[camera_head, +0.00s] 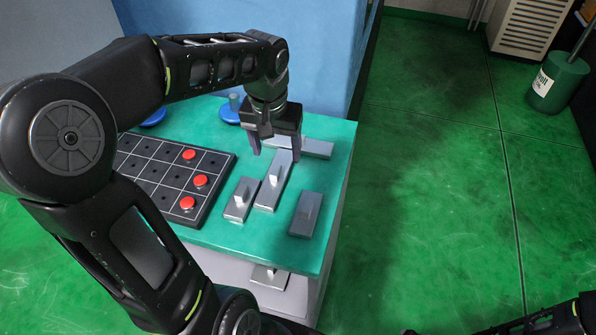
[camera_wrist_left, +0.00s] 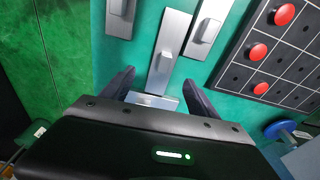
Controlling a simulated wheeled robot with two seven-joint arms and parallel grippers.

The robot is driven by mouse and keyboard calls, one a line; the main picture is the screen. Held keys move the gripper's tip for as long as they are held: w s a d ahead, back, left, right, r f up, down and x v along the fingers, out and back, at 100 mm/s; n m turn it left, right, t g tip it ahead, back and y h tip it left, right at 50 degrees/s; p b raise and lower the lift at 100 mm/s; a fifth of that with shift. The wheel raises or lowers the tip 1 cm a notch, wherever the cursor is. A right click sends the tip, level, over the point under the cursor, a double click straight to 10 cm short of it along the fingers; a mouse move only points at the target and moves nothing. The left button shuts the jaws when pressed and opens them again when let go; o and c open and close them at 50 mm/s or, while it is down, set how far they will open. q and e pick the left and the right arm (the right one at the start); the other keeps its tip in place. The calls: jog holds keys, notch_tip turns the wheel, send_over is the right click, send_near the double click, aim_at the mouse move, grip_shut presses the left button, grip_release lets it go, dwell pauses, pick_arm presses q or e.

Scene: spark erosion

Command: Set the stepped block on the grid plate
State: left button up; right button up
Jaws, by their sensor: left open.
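Several grey metal blocks with raised parts lie on the green table top; I cannot tell for sure which one the task means. A long block (camera_head: 268,193) lies in the middle, with a shorter block (camera_head: 237,207) to its left and another block (camera_head: 304,222) to its right. A crosswise block (camera_head: 318,149) lies behind them. The dark grid plate (camera_head: 165,168) with white lines is at the left. My left gripper (camera_head: 274,151) is open and empty, pointing down at the far end of the long block. In the wrist view its fingers (camera_wrist_left: 158,80) straddle that end.
Three red discs (camera_head: 200,181) sit on the grid plate's right column. Blue round pieces (camera_head: 229,112) stand behind the plate. Another grey block (camera_head: 270,276) lies below the table's front edge. A blue wall or cabinet (camera_head: 310,50) rises behind the table. Open green floor is to the right.

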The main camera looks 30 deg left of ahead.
aim_at(275, 170)
pick_arm(q)
jog(key=shift+s+a, duration=0.5)
jog(key=shift+s, duration=0.1)
jog(key=shift+w+d+m, duration=0.2)
jog(key=shift+m, duration=0.1)
jog(key=shift+a+f, duration=0.1)
jog(key=shift+f, duration=1.15)
jog(key=shift+w, duration=0.1)
jog(key=shift+w+f+p, duration=0.15)
jog(key=shift+f+p, duration=0.25)
jog(key=shift+f, duration=2.25)
grip_shut()
